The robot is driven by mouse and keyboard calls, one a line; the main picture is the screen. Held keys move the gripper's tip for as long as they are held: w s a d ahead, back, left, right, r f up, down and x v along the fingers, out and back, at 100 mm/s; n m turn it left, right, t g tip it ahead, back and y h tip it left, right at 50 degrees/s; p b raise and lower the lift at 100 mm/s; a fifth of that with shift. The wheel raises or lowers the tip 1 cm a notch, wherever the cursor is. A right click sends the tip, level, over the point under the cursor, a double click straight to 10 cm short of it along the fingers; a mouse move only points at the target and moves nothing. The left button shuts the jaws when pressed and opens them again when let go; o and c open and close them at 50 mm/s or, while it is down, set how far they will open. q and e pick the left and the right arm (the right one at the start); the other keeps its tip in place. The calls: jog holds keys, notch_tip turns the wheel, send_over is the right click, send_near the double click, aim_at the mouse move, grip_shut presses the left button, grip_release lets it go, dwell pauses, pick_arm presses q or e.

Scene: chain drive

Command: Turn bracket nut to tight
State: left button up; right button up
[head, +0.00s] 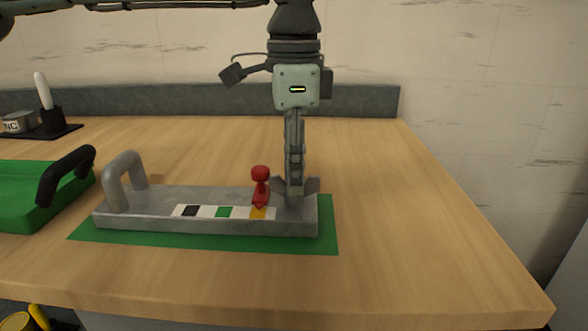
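A grey metal bracket base (150,216) lies on a green mat (325,240). A grey winged part, seemingly the bracket nut (311,186), sits at its right end, with wings showing on both sides of my fingers. My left gripper (295,192) points straight down with its fingertips at this nut. The fingers are seen edge-on, one in front of the other, so their gap and any contact are hidden. A red pointer (260,187) stands just left of the nut, its tip at the yellow patch (258,213) of a strip with black and green patches. My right gripper is out of view.
A grey arched handle (123,178) rises at the base's left end. A green tray (25,190) with a black handle (66,174) lies further left. A black holder with a white-handled tool (43,90) stands behind. The wooden table (420,220) is clear to the right.

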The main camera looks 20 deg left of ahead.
pick_arm(q)
grip_shut()
